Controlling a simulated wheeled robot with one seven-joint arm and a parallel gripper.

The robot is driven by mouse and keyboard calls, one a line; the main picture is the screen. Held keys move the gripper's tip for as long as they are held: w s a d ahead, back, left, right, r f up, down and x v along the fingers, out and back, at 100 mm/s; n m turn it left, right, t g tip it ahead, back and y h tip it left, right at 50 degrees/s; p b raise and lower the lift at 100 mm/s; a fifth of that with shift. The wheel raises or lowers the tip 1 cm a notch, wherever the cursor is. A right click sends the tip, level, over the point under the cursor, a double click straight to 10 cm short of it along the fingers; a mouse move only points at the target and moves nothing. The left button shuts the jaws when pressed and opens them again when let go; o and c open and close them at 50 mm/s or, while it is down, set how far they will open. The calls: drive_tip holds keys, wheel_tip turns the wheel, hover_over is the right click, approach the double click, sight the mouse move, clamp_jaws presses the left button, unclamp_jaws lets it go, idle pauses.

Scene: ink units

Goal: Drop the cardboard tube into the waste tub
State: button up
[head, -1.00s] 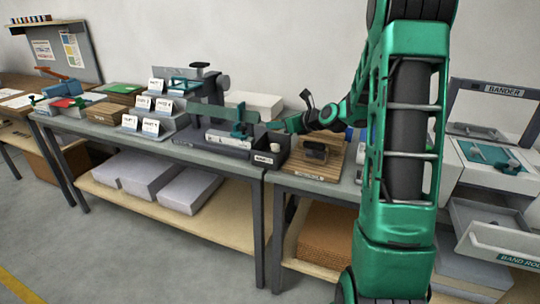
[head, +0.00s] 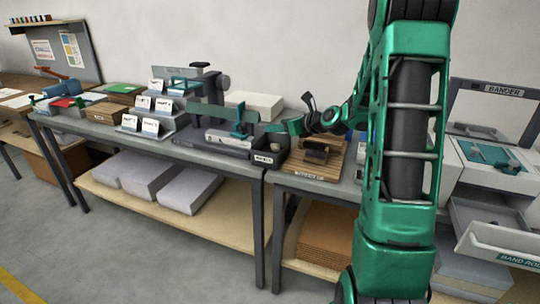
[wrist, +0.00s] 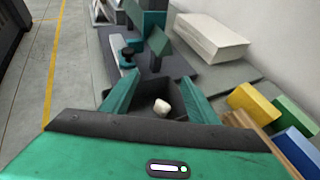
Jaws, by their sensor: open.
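The waste tub (head: 265,160) is a small dark open box with a white label at the right end of the left bench. A small cream piece, which looks like the cardboard tube (wrist: 161,106), lies inside the tub in the wrist view. In the head view only a bit of it (head: 275,151) shows at the tub's rim. My gripper (wrist: 158,80) is open and empty above the tub, its two green fingers apart with the tub and the piece seen between and beyond them. It also shows in the head view (head: 282,127).
A dark machine with teal parts (head: 238,130) stands left of the tub. A wooden board with a dark block (head: 316,152) is close on the right. A white paper stack (wrist: 210,38) is behind. Yellow, green and blue blocks (wrist: 255,104) show at the wrist view's right.

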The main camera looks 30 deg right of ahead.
drive_tip(key=v, duration=1)
drive_tip(key=s+a+f+n+g+h, duration=0.1)
drive_tip(key=s+a+f+n+g, duration=0.25)
drive_tip(key=s+n, duration=0.3)
drive_tip(key=s+a+f+n+g, duration=0.25)
drive_tip(key=s+a+n, duration=0.2)
drive_tip(key=n, duration=0.25)
drive_tip(key=s+a+n+g+h, duration=0.1)
drive_tip(key=s+n+g, duration=0.6)
drive_tip(key=s+n, duration=0.7)
drive_tip(key=s+a, duration=0.1)
drive_tip(key=s, duration=0.9)
drive_tip(key=shift+s+r, duration=0.15)
drive_tip(key=shift+s, duration=0.25)
